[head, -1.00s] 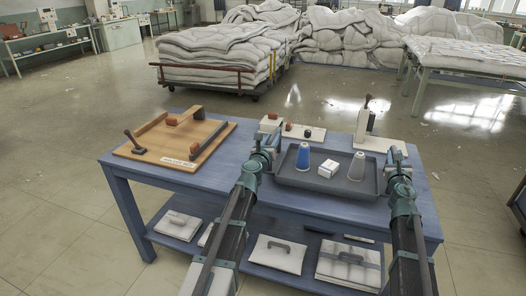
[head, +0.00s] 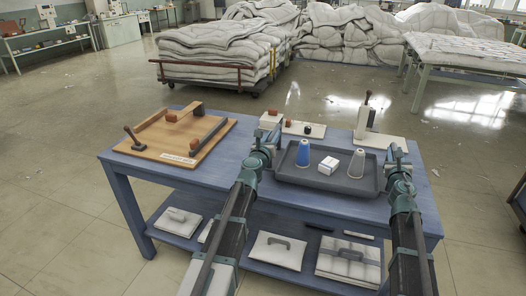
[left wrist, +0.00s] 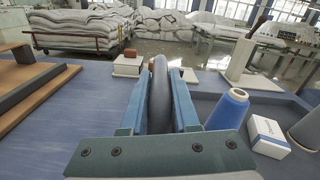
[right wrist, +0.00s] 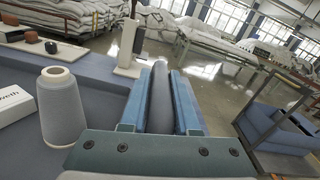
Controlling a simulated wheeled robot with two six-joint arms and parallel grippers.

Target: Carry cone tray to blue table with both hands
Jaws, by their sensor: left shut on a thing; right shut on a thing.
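The dark grey cone tray (head: 325,185) is at the right part of the blue table (head: 180,187). It holds a blue cone (head: 303,153), a white box (head: 329,165) and a grey cone (head: 356,164). My left gripper (head: 267,150) is at the tray's left side; in the left wrist view its jaws (left wrist: 160,95) are shut on the tray's rim. My right gripper (head: 393,163) is at the tray's right side; in the right wrist view its jaws (right wrist: 160,98) are shut on the opposite rim. Whether the tray's underside touches the table is hidden.
A wooden board (head: 178,138) with a lever lies at the table's left. A white base with an upright post (head: 368,122) and a small block with knobs (head: 304,129) stand behind the tray. Duvet heaps (head: 220,50) stand beyond, across open floor.

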